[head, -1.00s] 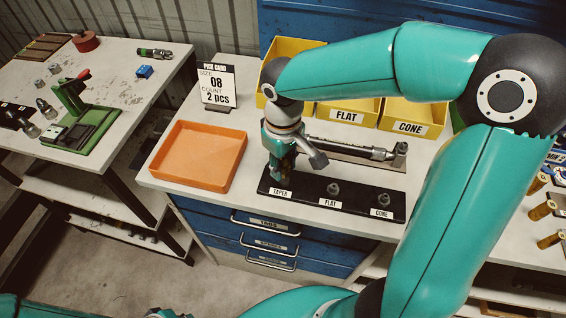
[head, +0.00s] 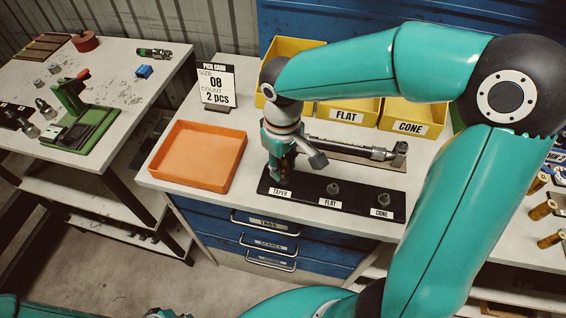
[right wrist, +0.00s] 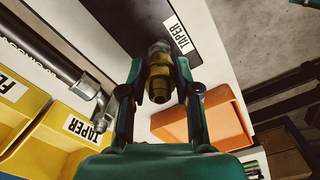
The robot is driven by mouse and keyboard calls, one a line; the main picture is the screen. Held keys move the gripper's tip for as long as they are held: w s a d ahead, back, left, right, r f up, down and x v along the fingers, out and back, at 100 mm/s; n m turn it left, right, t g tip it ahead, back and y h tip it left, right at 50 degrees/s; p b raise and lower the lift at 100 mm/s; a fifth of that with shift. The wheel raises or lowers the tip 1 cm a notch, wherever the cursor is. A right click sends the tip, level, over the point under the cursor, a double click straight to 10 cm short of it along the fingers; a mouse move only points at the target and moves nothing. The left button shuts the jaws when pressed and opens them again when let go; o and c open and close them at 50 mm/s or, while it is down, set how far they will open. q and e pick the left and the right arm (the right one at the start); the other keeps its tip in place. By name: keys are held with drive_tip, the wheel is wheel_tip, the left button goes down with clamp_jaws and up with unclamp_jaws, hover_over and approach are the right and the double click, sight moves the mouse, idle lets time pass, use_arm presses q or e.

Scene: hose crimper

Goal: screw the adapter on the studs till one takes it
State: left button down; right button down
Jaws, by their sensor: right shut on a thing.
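My right gripper (head: 280,176) points down over the taper stud's end of the black stud plate (head: 308,200). In the right wrist view its two fingers (right wrist: 160,98) are shut on a brass adapter (right wrist: 158,82). The adapter's far end meets a lighter metal part beside the TAPER label; I cannot tell how far it is threaded on. The taper stud is hidden in the head view. The flat stud (head: 332,189) and the cone stud (head: 383,200) stand bare, each behind its label. Only bits of teal arm show at the bottom left, with no left gripper visible.
An orange tray (head: 240,139) lies left of the plate. A pick card (head: 216,84) reads size 08, count 2 pcs. Brass fittings (head: 543,210) lie at the right. A green press (head: 85,122) stands on the left table.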

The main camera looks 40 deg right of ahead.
drive_tip(key=shift+f+b, duration=0.5)
drive_tip(key=shift+f, duration=0.15)
